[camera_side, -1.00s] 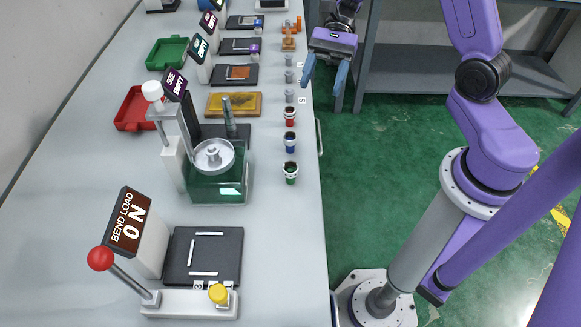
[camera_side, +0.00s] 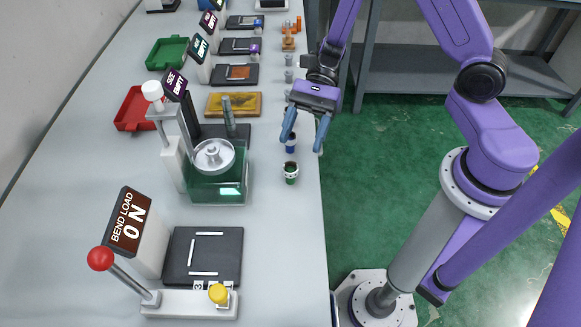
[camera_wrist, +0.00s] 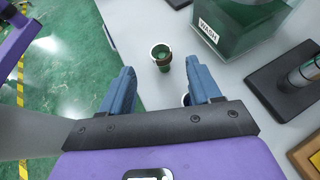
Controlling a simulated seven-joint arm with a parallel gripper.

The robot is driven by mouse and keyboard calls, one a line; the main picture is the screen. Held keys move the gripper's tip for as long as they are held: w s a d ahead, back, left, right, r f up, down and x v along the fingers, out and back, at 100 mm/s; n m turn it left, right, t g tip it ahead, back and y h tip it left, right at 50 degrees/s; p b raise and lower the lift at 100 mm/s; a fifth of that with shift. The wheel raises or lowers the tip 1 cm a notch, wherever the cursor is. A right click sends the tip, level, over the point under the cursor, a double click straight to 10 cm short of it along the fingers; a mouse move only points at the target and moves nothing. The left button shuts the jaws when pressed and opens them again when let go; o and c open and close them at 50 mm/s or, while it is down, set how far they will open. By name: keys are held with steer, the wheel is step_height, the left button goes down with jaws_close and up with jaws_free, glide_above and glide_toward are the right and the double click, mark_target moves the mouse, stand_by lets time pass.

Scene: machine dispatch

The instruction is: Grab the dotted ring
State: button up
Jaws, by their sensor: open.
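I cannot pick out dots on any ring at this size. Small cups with pale rims stand along the table's right edge. A green cup (camera_side: 290,173) is nearest the side camera; a blue cup (camera_side: 291,147) stands behind it, partly covered by my gripper. The green cup also shows in the wrist view (camera_wrist: 163,62), upright, beyond the fingertips. A small part of another pale-rimmed cup (camera_wrist: 186,99) peeks out by the right finger. My gripper (camera_side: 302,145) points down with blue fingers apart, above and around the blue cup's place in the side view. Nothing shows between its fingers (camera_wrist: 160,70).
A wash tank (camera_side: 217,188) with green liquid stands left of the cups. A bend load station (camera_side: 203,255) with a red-knobbed lever is at the front. Red (camera_side: 130,110) and green (camera_side: 166,52) trays lie at the left. Open floor is right of the table.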

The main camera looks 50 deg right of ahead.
mark_target(288, 174)
steer(key=shift+x, duration=2.35)
steer(key=shift+w, duration=0.1)
steer(key=c, duration=1.1)
steer(key=shift+r, duration=0.1)
